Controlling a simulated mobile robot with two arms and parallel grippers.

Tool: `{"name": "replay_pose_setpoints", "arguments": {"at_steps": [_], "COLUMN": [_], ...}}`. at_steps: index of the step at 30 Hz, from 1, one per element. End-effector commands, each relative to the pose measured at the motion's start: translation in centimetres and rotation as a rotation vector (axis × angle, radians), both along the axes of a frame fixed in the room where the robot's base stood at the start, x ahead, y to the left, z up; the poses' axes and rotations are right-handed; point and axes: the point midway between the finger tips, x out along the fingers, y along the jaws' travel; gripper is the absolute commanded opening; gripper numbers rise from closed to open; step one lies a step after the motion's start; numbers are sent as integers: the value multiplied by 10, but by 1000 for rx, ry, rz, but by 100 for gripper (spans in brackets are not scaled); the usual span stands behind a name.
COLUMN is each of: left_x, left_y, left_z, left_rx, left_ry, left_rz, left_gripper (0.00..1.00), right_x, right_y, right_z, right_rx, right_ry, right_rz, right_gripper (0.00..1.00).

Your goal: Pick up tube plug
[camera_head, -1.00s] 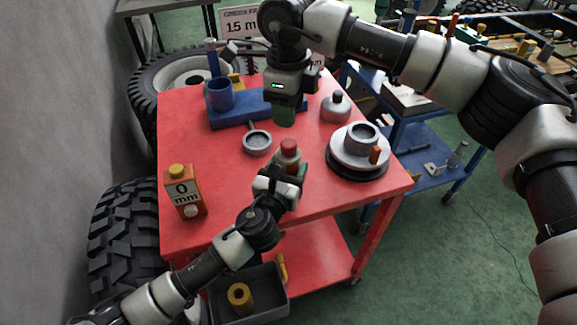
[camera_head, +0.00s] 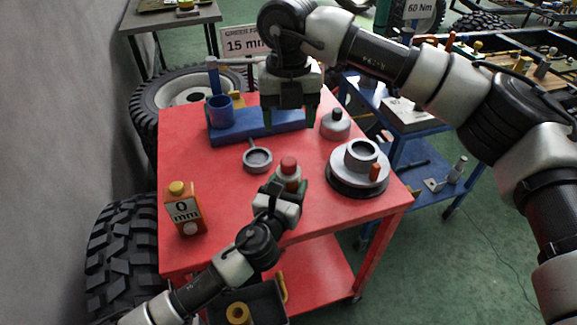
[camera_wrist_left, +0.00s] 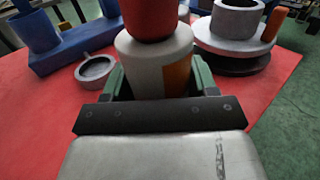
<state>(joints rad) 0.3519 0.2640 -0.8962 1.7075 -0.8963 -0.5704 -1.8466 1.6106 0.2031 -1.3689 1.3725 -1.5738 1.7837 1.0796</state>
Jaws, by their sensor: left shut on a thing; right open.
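A red plug (camera_head: 289,163) sits on top of a white tube (camera_head: 291,175). My left gripper (camera_head: 287,184) is shut on the white tube from the near side, below the plug. In the left wrist view the red plug (camera_wrist_left: 151,14) shows above the white tube (camera_wrist_left: 142,62), which has an orange patch and stands upright between the green fingers. The tube's bottom is hidden by the gripper. My right gripper (camera_head: 290,118) is open and empty, pointing down, behind the plug in the picture and over or in front of the blue stand (camera_head: 237,128).
On the red table (camera_head: 225,205) are a grey ring with handle (camera_head: 257,160), an orange 0 mm bottle (camera_head: 184,209), a grey flask-like piece (camera_head: 335,123) and a round grey hub (camera_head: 350,178). A blue cup (camera_head: 220,110) stands on the blue stand.

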Motion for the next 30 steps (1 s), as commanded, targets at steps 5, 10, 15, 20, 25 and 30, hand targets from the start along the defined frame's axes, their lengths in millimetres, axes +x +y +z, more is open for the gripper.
{"name": "replay_pose_setpoints", "arguments": {"at_steps": [5, 10, 15, 20, 25, 30], "left_x": [0, 0, 0, 0, 0, 0], "left_y": [0, 0, 0, 0, 0, 0], "left_z": [-1, -1, -1, -1, -1, -1], "left_rx": [0, 0, 0, 0, 0, 0], "left_ry": [1, 1, 1, 1, 1, 1], "left_rz": [-1, 0, 0, 0, 0, 0], "left_gripper": [28, 28, 28, 28, 28, 28], "right_x": [-1, 0, 0, 1, 3, 3], "right_y": [0, -1, 0, 0, 0, 0], "right_z": [-17, -48, -65, -73, -96, -118], "right_rx": [-1, -1, 0, -1, -1, -1], "right_ry": [5, 3, 1, 1, 4, 2], "right_rz": [-44, -43, -42, -42, -43, -43], "right_gripper": [65, 65, 65, 65, 65, 65]}}
